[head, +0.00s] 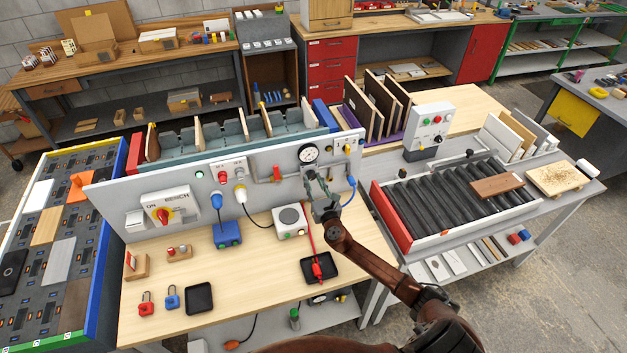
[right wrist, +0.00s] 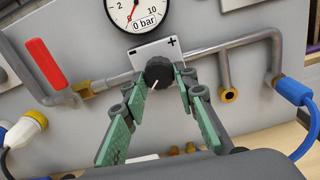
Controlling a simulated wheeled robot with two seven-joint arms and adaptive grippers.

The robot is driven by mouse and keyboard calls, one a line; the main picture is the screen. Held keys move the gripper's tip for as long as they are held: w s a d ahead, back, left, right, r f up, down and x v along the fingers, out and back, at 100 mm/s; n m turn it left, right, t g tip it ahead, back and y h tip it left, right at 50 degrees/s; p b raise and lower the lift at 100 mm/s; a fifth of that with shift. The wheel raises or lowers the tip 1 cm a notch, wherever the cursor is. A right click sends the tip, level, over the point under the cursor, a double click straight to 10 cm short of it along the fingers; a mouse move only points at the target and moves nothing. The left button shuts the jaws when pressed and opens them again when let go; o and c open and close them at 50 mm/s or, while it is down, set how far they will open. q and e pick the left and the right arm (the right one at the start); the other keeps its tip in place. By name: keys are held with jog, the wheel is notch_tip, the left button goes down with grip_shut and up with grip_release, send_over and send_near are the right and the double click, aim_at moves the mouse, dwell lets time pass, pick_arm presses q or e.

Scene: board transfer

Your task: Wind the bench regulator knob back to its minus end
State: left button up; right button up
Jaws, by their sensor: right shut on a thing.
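The regulator knob (right wrist: 159,72) is dark and round, with a white pointer line on it pointing down and left in the right wrist view. A white label (right wrist: 148,50) behind it shows a minus at left and a plus at right. My right gripper (right wrist: 161,78) is shut on the knob, its green fingers on either side. In the head view the right gripper (head: 316,180) is at the grey panel, below the gauge, and hides the knob. The pressure gauge (right wrist: 135,10) is cut off at the top and shows "0 bar". My left gripper is not in view.
A red-handled lever (right wrist: 45,63) sits on the pipe (right wrist: 105,82) left of the knob. A blue hose connector (right wrist: 290,88) is at right. Below the panel, the wooden bench (head: 190,300) holds a blue box (head: 227,235), a white dial box (head: 290,221) and black trays.

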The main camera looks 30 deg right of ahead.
jog(key=shift+n, duration=0.4)
jog(key=o, duration=1.2)
jog(key=shift+c, duration=0.2)
jog(key=shift+s, duration=0.1)
jog(key=v, duration=1.2)
